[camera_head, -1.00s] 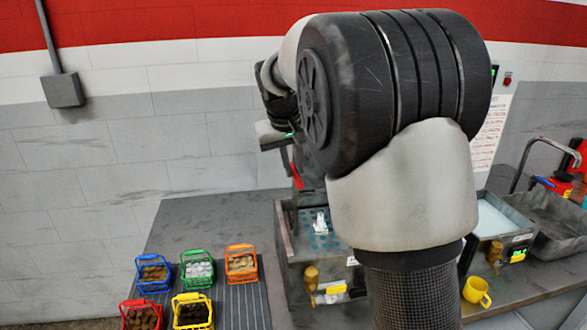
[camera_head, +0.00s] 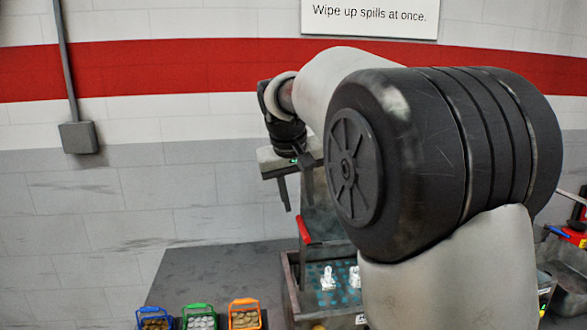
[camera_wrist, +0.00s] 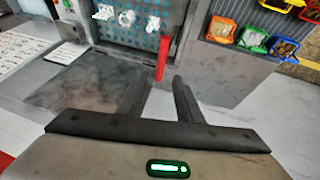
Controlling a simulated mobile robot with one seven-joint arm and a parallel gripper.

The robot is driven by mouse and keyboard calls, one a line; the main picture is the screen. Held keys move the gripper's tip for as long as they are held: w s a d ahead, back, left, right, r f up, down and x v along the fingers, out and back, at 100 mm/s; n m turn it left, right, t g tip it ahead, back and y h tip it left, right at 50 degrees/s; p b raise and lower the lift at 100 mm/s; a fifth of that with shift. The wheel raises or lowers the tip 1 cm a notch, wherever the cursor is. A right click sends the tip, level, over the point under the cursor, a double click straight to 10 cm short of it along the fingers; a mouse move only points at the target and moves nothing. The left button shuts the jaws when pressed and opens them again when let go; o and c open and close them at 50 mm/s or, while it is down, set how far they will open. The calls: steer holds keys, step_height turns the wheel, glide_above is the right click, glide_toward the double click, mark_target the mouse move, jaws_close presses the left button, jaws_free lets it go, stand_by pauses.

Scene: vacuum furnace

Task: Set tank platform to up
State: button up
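The tank platform (camera_head: 340,297) is a teal perforated plate inside an open grey tank (camera_head: 290,292), with white parts on it. The platform (camera_wrist: 117,37) also shows at the top of the wrist view. A red handle (camera_head: 303,230) stands upright at the tank's left side; in the wrist view the red handle (camera_wrist: 162,59) is beyond the fingertips and between them. My gripper (camera_wrist: 160,92) is open and empty, its two dark fingers apart. In the head view my gripper (camera_head: 295,195) hangs above the handle, apparently clear of it. My arm hides the tank's right side.
A dark panel (camera_wrist: 75,85) lies beside the tank in the wrist view. The wall is behind. Bench space left of the tank (camera_head: 215,270) is clear.

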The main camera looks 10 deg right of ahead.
steer(key=v, duration=1)
steer(key=shift+r, duration=0.1)
steer(key=s+d+f, duration=0.1)
steer(key=s+f, duration=0.4)
steer(key=s, duration=0.4)
steer(key=s+d+f+y, duration=0.1)
steer(key=s+f, duration=0.4)
steer(key=s, duration=0.4)
steer(key=s+d+f+t+y+p, duration=0.1)
steer(key=s+f, duration=0.5)
steer(key=s, duration=0.3)
steer(key=shift+s+d, duration=0.2)
steer(key=shift+d, duration=0.15)
steer(key=shift+d, duration=0.1)
